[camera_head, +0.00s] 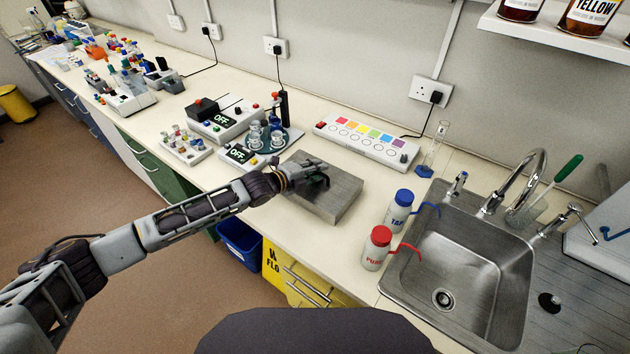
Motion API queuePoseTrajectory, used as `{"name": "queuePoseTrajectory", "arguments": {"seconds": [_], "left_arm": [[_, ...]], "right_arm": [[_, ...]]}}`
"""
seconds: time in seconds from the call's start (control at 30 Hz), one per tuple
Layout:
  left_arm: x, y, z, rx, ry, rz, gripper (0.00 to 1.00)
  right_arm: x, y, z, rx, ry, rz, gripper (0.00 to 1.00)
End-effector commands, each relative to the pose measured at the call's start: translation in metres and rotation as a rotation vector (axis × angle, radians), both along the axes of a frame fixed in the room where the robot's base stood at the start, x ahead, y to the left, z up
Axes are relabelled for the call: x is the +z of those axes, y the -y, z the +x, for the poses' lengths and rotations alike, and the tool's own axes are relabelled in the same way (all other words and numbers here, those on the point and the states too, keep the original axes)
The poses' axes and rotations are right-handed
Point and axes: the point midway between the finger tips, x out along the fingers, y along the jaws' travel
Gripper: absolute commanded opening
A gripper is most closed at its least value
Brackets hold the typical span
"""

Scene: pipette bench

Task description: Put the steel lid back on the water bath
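A brushed-steel block-like piece (340,196) sits on the counter left of the sink, its top face level. From this view I cannot tell whether it is the lid alone or the bath with the lid on it. My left gripper (316,177) is over the left part of its top and hides some of it. The dark fingers are small here, and I cannot tell whether they touch the steel or are open or shut. A white unit with an "OFF" display (243,155) stands just left of the steel piece. My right gripper is out of view.
A blue-capped bottle (398,210) and a red-capped bottle (375,250) stand between the steel piece and the sink (410,297). A white strip with coloured squares (366,142) lies behind. A round rack with glassware (268,140) and a vial tray (187,146) are to the left.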

Motion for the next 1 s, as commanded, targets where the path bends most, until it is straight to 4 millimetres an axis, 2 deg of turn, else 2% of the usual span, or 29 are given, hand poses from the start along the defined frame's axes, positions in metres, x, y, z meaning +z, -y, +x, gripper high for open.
{"name": "queuePoseTrajectory", "arguments": {"seconds": [0.4,0.47,0.6,1.0], "left_arm": [[-0.0003,-0.0001,0.0001,0.0,0.0,0.0,0.24],[-0.0003,-0.0001,0.0001,0.0,0.0,0.0,0.18],[-0.0003,-0.0001,0.0,0.0,0.0,0.0,0.0],[-0.0006,-0.0006,0.0003,0.0,0.002,0.004,0.0]], "right_arm": [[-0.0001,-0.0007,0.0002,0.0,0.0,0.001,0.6],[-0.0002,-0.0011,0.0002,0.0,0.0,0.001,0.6],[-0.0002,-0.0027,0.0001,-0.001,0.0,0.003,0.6],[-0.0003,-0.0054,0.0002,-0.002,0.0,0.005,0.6]]}}
